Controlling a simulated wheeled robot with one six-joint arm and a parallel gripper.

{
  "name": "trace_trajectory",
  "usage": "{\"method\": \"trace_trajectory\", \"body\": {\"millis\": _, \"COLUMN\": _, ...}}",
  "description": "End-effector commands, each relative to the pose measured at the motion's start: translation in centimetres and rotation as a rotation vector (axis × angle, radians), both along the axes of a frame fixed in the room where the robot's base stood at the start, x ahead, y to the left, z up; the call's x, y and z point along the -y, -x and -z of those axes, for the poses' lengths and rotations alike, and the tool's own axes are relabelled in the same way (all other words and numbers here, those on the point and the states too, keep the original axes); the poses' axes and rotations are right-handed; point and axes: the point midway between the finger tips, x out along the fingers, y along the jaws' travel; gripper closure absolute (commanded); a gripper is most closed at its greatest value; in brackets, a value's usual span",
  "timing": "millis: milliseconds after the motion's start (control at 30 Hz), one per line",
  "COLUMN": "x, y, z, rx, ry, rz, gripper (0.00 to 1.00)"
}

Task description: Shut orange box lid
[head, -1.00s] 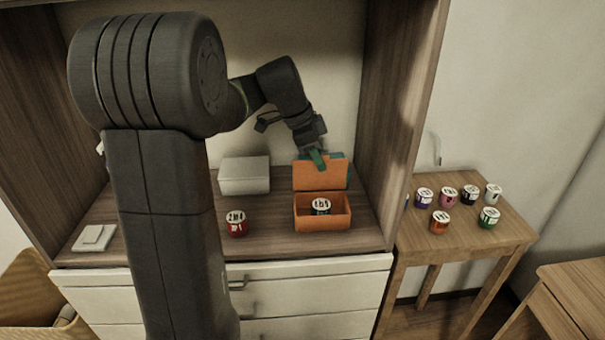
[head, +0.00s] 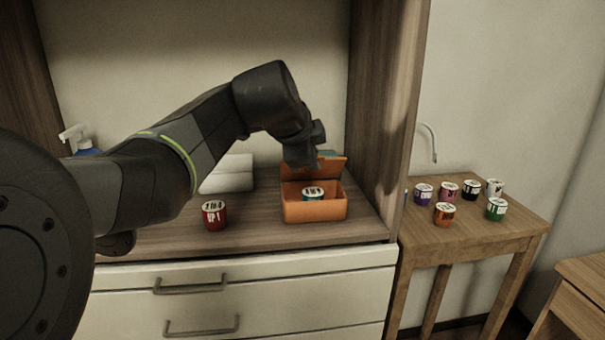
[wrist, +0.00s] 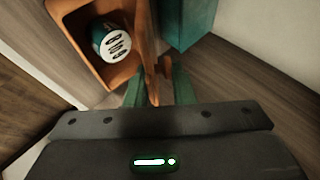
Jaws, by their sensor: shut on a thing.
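The orange box (head: 314,211) stands on the cabinet shelf with its lid (head: 331,167) raised at the back, tilted up. A can with a teal band and white top (head: 312,194) sits inside it. In the wrist view the box (wrist: 75,20) is at upper left with the can (wrist: 113,43) in it. The lid's edge (wrist: 150,70) runs down between the green fingers of my gripper (wrist: 155,88), which are shut on it. In the head view my wrist hides part of the lid and the fingertips.
A teal box (wrist: 188,20) stands just behind the lid. A red can (head: 214,215) and a white box (head: 229,174) are to the left on the shelf. Several cans stand on the wooden side table (head: 470,228). The cabinet's right wall (head: 385,110) is close to the arm.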

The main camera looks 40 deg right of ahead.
Motion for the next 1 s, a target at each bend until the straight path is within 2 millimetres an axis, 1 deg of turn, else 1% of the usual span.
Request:
{"method": "trace_trajectory", "body": {"millis": 33, "x": -0.2, "y": 0.3, "z": 1.1, "rx": 0.028, "ry": 0.018, "rz": 0.001, "gripper": 1.0}}
{"method": "trace_trajectory", "body": {"millis": 533, "x": -1.3, "y": 2.3, "z": 2.9, "rx": 0.3, "ry": 0.175, "rz": 0.001, "gripper": 1.0}}
{"method": "trace_trajectory", "body": {"millis": 1000, "x": -1.8, "y": 3.1, "z": 4.6, "rx": 0.282, "ry": 0.16, "rz": 0.001, "gripper": 1.0}}
